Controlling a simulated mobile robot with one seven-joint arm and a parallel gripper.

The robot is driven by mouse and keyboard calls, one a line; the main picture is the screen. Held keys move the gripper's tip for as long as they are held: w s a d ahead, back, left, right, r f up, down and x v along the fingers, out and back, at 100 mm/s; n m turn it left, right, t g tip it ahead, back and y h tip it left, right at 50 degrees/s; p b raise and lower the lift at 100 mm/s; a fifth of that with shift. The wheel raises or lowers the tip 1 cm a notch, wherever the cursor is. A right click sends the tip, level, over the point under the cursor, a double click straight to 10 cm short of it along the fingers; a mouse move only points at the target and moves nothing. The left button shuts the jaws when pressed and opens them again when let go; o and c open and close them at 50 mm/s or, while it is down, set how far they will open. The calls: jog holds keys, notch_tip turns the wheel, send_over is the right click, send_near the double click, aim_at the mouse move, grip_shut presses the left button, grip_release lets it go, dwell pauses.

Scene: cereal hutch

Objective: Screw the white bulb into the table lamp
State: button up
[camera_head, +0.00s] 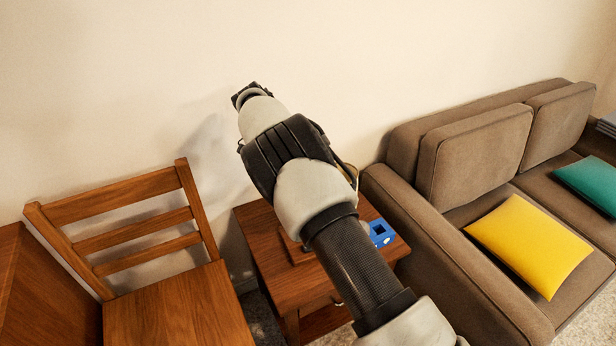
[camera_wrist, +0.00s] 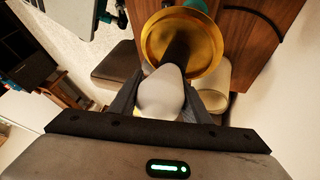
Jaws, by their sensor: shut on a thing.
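The white bulb (camera_wrist: 160,95) is between the two fingers of my gripper (camera_wrist: 162,104) in the wrist view. My gripper is shut on it. The bulb's narrowed end points up the picture at a dark stem (camera_wrist: 179,52) of the table lamp, in front of its round brass-coloured dish (camera_wrist: 153,42). The bulb's end overlaps the dark part, and I cannot tell whether they touch or are threaded. In the head view my arm hides the bulb and most of the lamp.
In the head view a wooden side table (camera_head: 262,238) bears a blue block-like object (camera_head: 381,233) with a dark opening. A wooden chair (camera_head: 175,305) stands to the left. A brown sofa (camera_head: 425,245) with a yellow cushion (camera_head: 530,245) and a teal cushion (camera_head: 590,183) stands right.

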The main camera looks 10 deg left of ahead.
jog(key=o, duration=1.1)
jog(key=shift+p+v, duration=0.95)
jog(key=shift+v, duration=2.85)
